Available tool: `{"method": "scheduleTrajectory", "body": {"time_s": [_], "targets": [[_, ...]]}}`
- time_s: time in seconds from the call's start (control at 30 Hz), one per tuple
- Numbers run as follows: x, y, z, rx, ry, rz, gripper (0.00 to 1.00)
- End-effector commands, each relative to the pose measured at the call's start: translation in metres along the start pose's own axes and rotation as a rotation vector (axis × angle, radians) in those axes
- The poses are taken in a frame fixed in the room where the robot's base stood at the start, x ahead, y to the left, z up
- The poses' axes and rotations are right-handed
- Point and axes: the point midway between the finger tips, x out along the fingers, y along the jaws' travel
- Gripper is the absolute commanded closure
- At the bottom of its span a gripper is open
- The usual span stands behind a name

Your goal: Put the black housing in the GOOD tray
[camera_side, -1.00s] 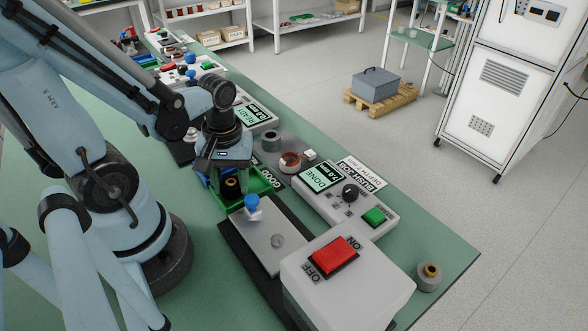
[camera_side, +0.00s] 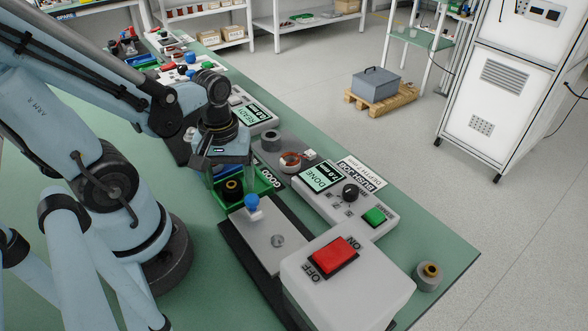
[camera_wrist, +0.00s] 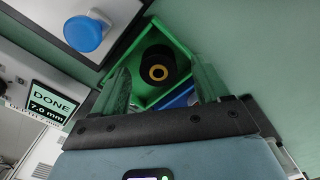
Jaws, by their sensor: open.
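The black housing (camera_side: 232,188), with a brass-coloured ring in its top, sits upright inside the green GOOD tray (camera_side: 263,187). In the wrist view the housing (camera_wrist: 153,58) lies between the tray's green walls (camera_wrist: 125,68), apart from my fingers. My gripper (camera_side: 226,176) is open and empty above the tray, pointing down. In the wrist view its two fingers (camera_wrist: 163,74) stand wide apart, one on each side of the housing. The fingertips are partly hidden in the side view.
A flat grey fixture with a blue knob (camera_side: 252,201) stands close in front of the tray. A display box reading DONE (camera_side: 321,176) and a red switch box (camera_side: 334,255) are to the right. A grey part with a brass centre (camera_side: 429,275) stands near the table's right edge.

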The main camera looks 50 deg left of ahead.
Motion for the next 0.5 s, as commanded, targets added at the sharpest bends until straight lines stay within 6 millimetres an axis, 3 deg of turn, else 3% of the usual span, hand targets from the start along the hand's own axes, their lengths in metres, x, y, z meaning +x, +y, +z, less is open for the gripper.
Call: {"method": "scheduleTrajectory", "body": {"time_s": [0.5], "targets": [[-0.048, 0.003, -0.001, 0.0, -0.013, -0.002, 0.25]]}}
